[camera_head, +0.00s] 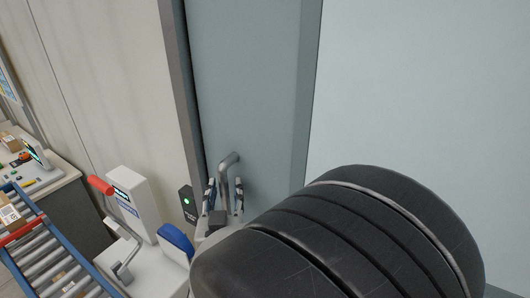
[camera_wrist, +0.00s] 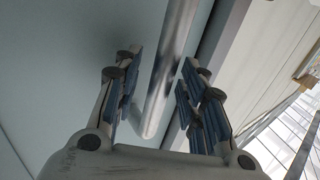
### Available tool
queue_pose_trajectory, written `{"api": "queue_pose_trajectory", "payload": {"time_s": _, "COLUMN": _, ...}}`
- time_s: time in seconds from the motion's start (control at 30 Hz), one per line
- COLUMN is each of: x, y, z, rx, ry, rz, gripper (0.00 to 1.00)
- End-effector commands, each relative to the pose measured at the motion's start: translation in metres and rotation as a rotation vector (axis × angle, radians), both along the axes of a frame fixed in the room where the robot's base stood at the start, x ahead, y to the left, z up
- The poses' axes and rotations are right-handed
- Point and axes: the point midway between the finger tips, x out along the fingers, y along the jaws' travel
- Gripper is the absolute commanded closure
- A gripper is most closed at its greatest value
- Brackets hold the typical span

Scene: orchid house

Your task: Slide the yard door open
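The yard door (camera_head: 255,75) is a blue-grey panel in the head view; its left edge is by a dark grey frame post (camera_head: 176,60). A bent metal tube handle (camera_head: 228,160) stands out from it. My gripper (camera_head: 225,185) is at the handle's lower part with its two fingers spread. In the wrist view the handle (camera_wrist: 170,75) runs between the blue-padded fingers of my gripper (camera_wrist: 158,88). Gaps show on both sides of the tube, so the fingers look open around it. The door surface (camera_wrist: 60,60) fills the left of that view.
A small dark box with a green light (camera_head: 187,203) is left of my gripper. A white machine with a red-gripped lever (camera_head: 130,195), a blue-framed roller conveyor (camera_head: 45,250) and a bench (camera_head: 60,180) stand at the left. A pale panel (camera_head: 420,80) lies right of the door.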

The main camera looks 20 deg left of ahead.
Motion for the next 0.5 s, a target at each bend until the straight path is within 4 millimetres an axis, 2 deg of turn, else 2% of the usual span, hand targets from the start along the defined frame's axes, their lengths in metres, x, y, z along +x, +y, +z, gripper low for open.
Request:
{"api": "queue_pose_trajectory", "payload": {"time_s": 0.33, "x": -0.0019, "y": 0.0002, "z": -0.0003, "rx": 0.0, "ry": 0.0, "rz": 0.0, "gripper": 0.62}}
{"api": "queue_pose_trajectory", "payload": {"time_s": 0.5, "x": -0.0017, "y": 0.0001, "z": -0.0003, "rx": 0.0, "ry": 0.0, "rz": 0.0, "gripper": 0.72}}
